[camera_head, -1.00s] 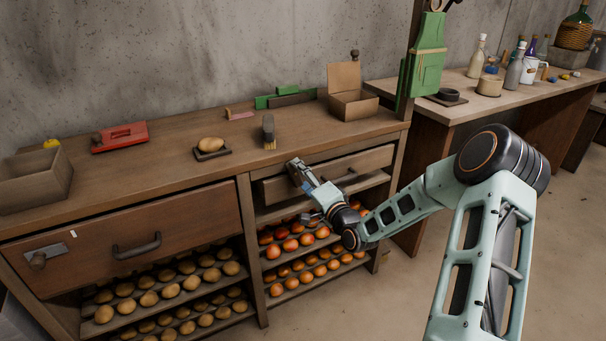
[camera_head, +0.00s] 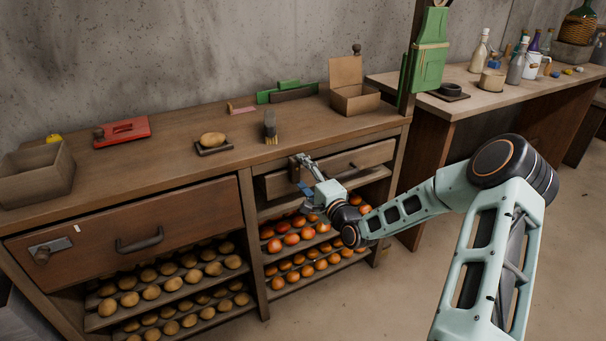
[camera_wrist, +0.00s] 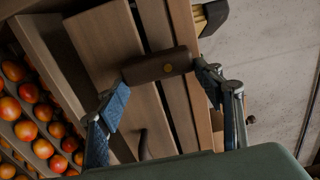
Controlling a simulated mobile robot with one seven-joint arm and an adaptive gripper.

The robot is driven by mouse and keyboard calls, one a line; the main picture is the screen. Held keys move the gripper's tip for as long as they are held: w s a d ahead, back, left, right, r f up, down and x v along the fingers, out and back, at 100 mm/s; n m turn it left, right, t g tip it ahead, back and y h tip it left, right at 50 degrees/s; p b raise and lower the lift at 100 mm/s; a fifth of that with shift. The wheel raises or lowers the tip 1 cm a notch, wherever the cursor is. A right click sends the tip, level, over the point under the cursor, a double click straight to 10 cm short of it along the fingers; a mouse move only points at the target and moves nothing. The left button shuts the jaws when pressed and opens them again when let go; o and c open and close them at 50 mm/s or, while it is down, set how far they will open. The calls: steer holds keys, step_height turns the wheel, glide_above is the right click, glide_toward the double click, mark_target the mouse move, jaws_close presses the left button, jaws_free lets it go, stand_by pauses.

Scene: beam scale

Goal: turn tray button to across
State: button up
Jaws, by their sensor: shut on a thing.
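The tray button is a short dark brown bar with a yellow screw head; in the wrist view the button (camera_wrist: 158,66) lies between my fingers. It runs across the planks, spanning the seam between the tray front (camera_wrist: 105,45) and the rail beside it. In the head view the button (camera_head: 293,169) stands roughly upright at the left end of the tray front (camera_head: 345,164). My gripper (camera_head: 304,172) is there, with its fingers at the bar's two ends; it also shows in the wrist view (camera_wrist: 163,88). The fingers partly hide the bar's ends.
Tomato shelves (camera_head: 305,240) lie under the tray. A dark tray handle (camera_wrist: 143,145) is near my fingers. The bench top above holds a brush (camera_head: 270,127), a potato on a small dish (camera_head: 213,143) and an open box (camera_head: 354,99). The floor at right is clear.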

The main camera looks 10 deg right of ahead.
steer(key=o, duration=1.2)
steer(key=shift+c, duration=0.2)
steer(key=v, duration=1.2)
